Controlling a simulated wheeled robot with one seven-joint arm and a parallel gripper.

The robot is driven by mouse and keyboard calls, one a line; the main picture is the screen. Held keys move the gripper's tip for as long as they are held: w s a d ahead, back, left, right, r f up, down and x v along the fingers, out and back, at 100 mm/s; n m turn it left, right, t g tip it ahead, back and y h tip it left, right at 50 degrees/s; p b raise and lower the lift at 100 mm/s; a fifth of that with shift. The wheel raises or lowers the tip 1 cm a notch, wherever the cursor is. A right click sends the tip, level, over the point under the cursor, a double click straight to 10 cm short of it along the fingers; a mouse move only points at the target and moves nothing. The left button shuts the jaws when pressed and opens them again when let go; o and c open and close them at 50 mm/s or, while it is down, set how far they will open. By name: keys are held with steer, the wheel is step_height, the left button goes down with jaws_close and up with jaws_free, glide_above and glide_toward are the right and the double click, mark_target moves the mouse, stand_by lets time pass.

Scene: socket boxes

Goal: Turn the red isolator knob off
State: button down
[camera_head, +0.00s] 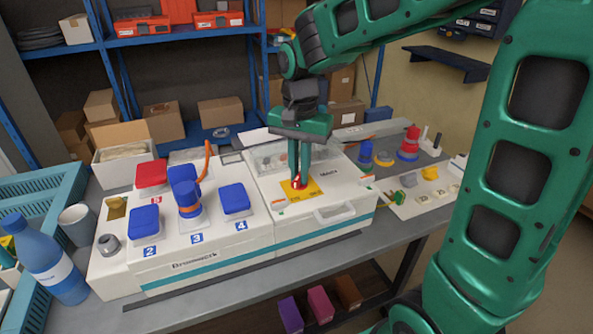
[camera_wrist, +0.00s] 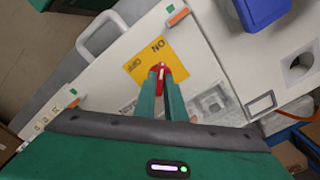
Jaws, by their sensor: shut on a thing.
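The red isolator knob (camera_head: 298,183) sits on a yellow plate (camera_head: 312,190) on top of the right white box (camera_head: 347,196). In the wrist view the red knob (camera_wrist: 161,70) shows between my fingertips, with a white line on it. The yellow plate (camera_wrist: 143,62) there carries the word "NO" as seen upside down and a smaller, unclear word. My gripper (camera_head: 298,180) points down from above, and its two green fingers are shut on the knob. In the wrist view my gripper (camera_wrist: 161,78) hides part of the knob's sides.
The left white box (camera_head: 200,262) bears blue and red socket covers, with an orange cable at one. A blue bottle (camera_head: 50,262) and a grey cup (camera_head: 77,222) stand at the left. Coloured plugs (camera_head: 408,145) stand at the right. Blue shelves rise behind.

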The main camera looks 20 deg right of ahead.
steer(key=shift+a+n, duration=0.1)
steer(key=shift+n, duration=0.2)
steer(key=n, duration=1)
steer(key=shift+w+n, duration=0.1)
steer(key=shift+n, duration=0.3)
steer(key=n, duration=0.6)
steer(key=shift+r, duration=0.1)
steer(key=shift+n, duration=0.4)
steer(key=c, duration=1.8)
jaws_free()
